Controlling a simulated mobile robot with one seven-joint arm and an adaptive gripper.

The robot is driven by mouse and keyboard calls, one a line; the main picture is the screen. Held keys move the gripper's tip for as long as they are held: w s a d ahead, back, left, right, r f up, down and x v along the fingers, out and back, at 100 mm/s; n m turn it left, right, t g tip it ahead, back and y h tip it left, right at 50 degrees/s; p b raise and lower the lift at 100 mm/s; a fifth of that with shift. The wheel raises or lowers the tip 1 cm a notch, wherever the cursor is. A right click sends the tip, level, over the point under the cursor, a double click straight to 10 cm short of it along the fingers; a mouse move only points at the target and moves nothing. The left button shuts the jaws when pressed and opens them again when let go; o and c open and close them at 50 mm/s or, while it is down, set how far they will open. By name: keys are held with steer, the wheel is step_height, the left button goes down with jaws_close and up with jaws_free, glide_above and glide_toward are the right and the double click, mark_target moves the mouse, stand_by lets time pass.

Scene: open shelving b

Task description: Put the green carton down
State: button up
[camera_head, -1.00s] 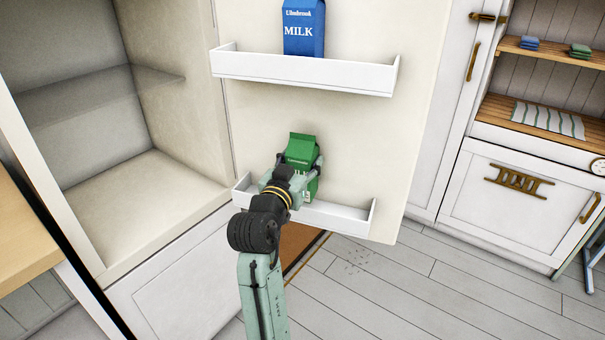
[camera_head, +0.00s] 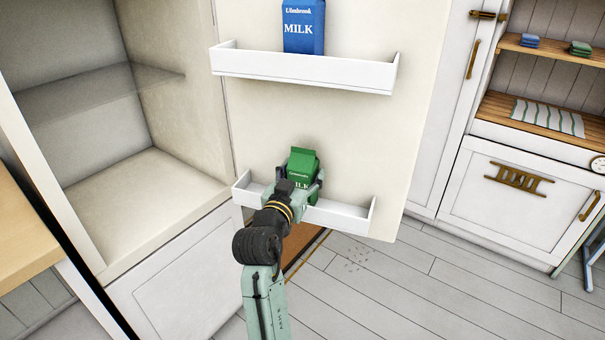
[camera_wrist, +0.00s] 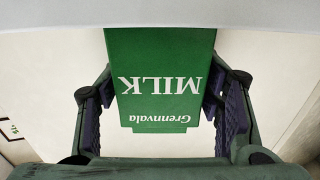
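The green carton (camera_head: 303,163) is upright at the lower door shelf (camera_head: 340,217), its base hidden by my gripper and the shelf's front wall. I cannot tell whether its base touches the shelf floor. The white shelf wall (camera_wrist: 160,12) crosses the top of that view.
A blue milk carton (camera_head: 304,28) stands on the upper door shelf (camera_head: 300,72), above my gripper. The open fridge interior (camera_head: 145,190) with a glass shelf (camera_head: 100,95) is at left. A wooden counter (camera_head: 22,235) is at the left edge. Bare floor (camera_head: 400,295) lies right.

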steer(key=shift+o, duration=0.8)
steer(key=shift+r+p, duration=0.35)
steer(key=b+v, duration=0.2)
steer(key=v, duration=1)
